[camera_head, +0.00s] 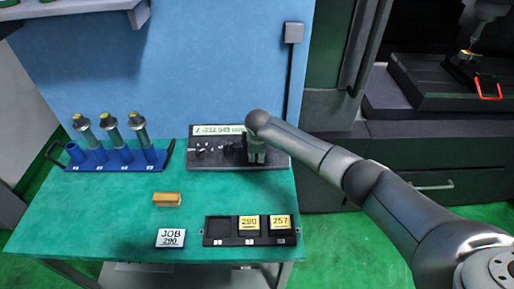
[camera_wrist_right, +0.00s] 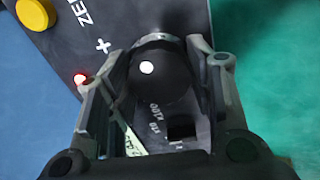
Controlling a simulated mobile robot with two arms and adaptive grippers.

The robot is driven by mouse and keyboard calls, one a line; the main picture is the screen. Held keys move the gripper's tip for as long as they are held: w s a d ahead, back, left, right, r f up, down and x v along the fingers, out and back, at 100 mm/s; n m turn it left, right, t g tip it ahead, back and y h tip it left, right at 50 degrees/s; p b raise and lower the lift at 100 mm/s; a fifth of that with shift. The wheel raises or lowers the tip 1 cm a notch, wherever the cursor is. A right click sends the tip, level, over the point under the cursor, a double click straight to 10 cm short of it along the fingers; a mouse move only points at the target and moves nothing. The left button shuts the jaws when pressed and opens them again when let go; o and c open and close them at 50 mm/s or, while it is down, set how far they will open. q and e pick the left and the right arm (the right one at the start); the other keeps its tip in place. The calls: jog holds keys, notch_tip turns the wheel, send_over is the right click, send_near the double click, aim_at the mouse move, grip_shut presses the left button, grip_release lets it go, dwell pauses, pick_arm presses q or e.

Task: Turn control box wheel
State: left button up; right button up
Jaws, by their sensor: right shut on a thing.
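The control box (camera_head: 215,163) stands at the back of the green table, with a lit display (camera_head: 217,130) showing a Z value in mm that is too small to read surely. My right gripper (camera_head: 257,157) reaches down onto the right part of the box and hides the wheel in the head view. In the right wrist view, the black round wheel (camera_wrist_right: 163,88) with a white dot sits between the two fingers. My right gripper is shut on the wheel, one finger on each side. My left gripper is not in view.
A blue rack (camera_head: 85,166) with several tool holders stands left. A tan block (camera_head: 167,199), a JOB card (camera_head: 170,238) and a black tray (camera_head: 222,240) with two yellow-labelled blocks lie nearer. A blue wall stands close behind the box; a machine is at right.

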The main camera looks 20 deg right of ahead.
jog(key=n, duration=0.3)
jog(key=shift+s+f, duration=0.25)
jog(key=shift+f, duration=0.1)
jog(key=shift+n+p, duration=0.3)
jog(key=shift+n, duration=0.2)
jog(key=o, duration=0.8)
jog(key=shift+o, duration=1.2)
jog(key=shift+w, duration=0.15)
jog(key=shift+w+d, duration=0.1)
jog(key=shift+w, duration=0.05)
jog(key=shift+r, duration=0.2)
jog(key=shift+s+r, duration=0.2)
jog(key=shift+r, duration=0.35)
jog(key=v, duration=1)
jog(key=shift+s+r, duration=0.2)
